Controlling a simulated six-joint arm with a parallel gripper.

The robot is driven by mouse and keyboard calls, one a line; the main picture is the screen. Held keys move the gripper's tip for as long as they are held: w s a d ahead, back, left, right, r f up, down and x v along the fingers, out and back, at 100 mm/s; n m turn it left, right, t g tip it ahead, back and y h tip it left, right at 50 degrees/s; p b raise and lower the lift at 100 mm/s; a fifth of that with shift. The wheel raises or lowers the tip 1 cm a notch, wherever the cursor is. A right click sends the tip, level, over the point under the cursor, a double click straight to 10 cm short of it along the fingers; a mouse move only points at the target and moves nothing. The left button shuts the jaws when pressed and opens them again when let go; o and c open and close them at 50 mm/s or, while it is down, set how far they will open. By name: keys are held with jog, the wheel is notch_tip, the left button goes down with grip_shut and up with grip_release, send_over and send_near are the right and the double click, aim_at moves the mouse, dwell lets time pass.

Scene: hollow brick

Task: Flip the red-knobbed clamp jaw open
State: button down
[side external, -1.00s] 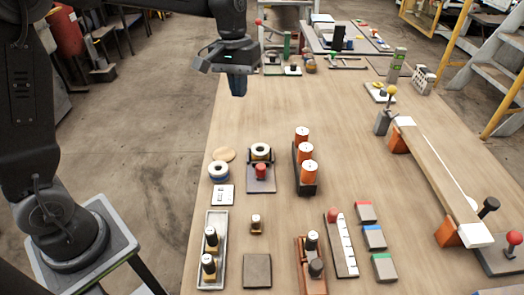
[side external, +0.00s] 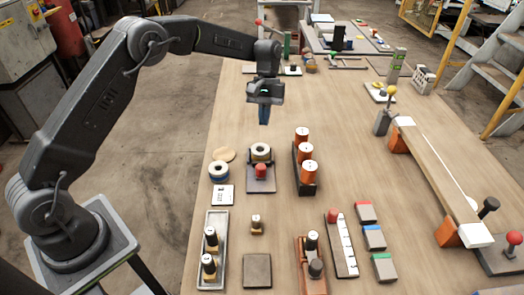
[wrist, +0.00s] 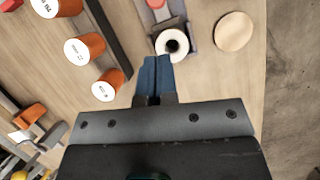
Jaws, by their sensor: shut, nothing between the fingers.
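My gripper (side external: 264,122) is shut and empty, pointing down above the bench. Its blue fingers (wrist: 155,60) are together in the wrist view. Just in front of it in the side view is a grey fixture (side external: 261,185) with a red knob (side external: 261,170) and a white ring (side external: 260,150) in a dark holder. The ring also shows in the wrist view (wrist: 172,42), close beyond the fingertips, and not touched. Other red knobs stand at the far right (side external: 515,238) and far back (side external: 258,22). I cannot tell for sure which belongs to the clamp jaw.
Orange cylinders (side external: 302,135) stand in a dark rack to the right of the fixture. A long raised board (side external: 440,180) runs along the right. The bench behind the fixture is mostly clear.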

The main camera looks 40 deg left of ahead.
aim_at(262, 168)
jog(key=x, duration=1)
jog(key=shift+d, duration=0.1)
jog(key=shift+s+d, duration=1.2)
jog(key=shift+s, duration=0.1)
jog(key=v, duration=1)
